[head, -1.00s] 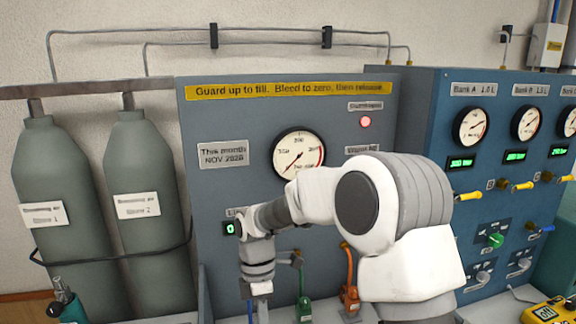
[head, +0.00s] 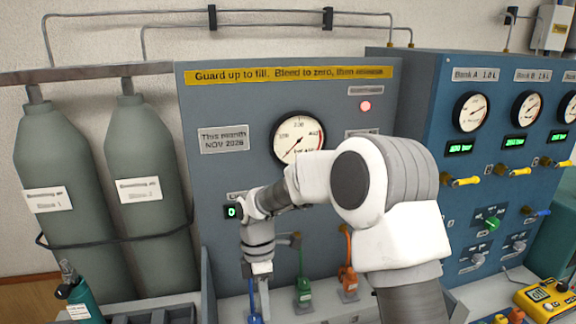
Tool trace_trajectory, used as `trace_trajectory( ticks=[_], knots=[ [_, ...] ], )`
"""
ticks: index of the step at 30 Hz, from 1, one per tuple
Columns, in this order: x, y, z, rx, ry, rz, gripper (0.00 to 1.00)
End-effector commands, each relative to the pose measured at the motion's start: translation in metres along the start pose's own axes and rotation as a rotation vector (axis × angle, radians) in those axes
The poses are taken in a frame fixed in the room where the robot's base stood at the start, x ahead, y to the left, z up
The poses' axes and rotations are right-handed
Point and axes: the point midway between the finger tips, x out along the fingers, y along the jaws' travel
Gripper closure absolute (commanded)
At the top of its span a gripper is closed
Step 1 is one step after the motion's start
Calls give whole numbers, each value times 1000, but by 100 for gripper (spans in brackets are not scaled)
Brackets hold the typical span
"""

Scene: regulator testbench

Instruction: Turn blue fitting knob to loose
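A blue fitting (head: 254,316) shows at the bottom edge of the head view, partly cut off and partly covered by my gripper. Its knob cannot be made out clearly. My gripper (head: 263,290) points down in front of the grey panel, just above and beside the blue fitting. The fingers are too small to show whether they are open or shut, or whether they touch it. A green fitting (head: 303,292) and an orange fitting (head: 348,283) stand to the right.
The grey panel (head: 225,110) carries a round gauge (head: 298,138) and a lit red lamp (head: 365,106). Two gas cylinders (head: 65,190) stand left. A blue panel (head: 425,110) with gauges and valves is right. A teal bottle (head: 82,298) is at lower left.

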Motion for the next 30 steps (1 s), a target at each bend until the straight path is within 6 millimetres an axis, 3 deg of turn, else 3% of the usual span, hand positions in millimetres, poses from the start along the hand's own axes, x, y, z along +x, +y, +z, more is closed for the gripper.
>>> trace_trajectory(
  ticks=[14,30],
  knots=[
    [-4,2,8,-1,0,1,100],
    [-61,1,8,-1,-1,-1,100]
  ],
)
